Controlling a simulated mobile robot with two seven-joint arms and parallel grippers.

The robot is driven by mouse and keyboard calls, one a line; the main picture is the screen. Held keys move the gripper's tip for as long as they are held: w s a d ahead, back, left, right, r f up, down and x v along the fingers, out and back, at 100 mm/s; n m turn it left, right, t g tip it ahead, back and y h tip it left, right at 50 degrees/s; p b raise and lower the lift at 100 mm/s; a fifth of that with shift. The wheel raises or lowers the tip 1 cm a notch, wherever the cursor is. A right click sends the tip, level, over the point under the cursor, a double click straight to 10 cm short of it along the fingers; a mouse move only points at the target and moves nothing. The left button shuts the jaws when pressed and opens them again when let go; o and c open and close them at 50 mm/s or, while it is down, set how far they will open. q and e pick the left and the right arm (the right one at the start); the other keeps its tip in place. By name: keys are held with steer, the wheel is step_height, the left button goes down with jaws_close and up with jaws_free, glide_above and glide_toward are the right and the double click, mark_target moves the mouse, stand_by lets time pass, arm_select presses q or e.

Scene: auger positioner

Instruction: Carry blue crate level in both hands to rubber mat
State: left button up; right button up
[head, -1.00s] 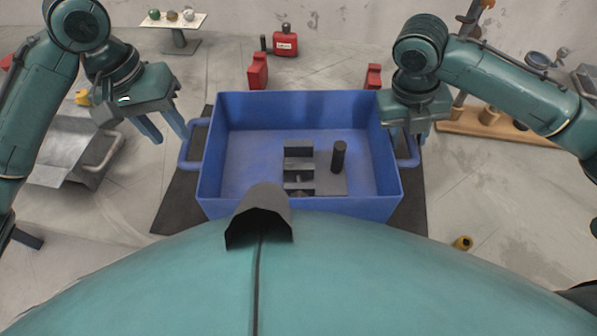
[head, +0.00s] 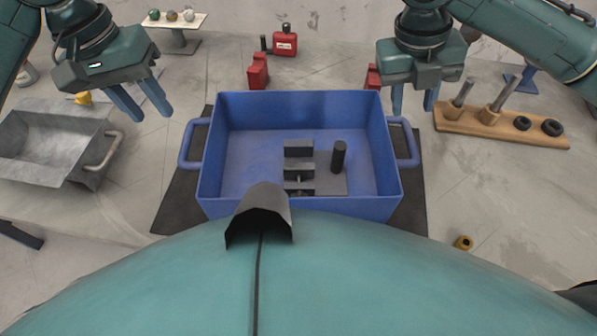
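The blue crate (head: 300,98) sits level on the dark rubber mat (head: 177,203), which shows past its left and right sides. The crate holds a dark grey block-like fixture (head: 299,168) and a black upright cylinder (head: 338,157). It has a blue loop handle on each side. My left gripper (head: 139,107) is open and empty, up and left of the left handle (head: 188,145). My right gripper (head: 413,102) is open and empty, above the right handle (head: 408,143) and apart from it. The crate's near bottom edge is partly hidden by my body.
A grey metal bin (head: 45,150) lies at the left. A wooden rack (head: 470,122) with pegs and black rings is at the right. Red objects (head: 258,72) stand behind the crate, with a small white table (head: 174,20) further back. A small brass piece (head: 463,243) lies on the floor at right.

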steer(key=shift+v, duration=1.45)
steer(key=shift+s+f, duration=0.1)
steer(key=shift+s, duration=0.05)
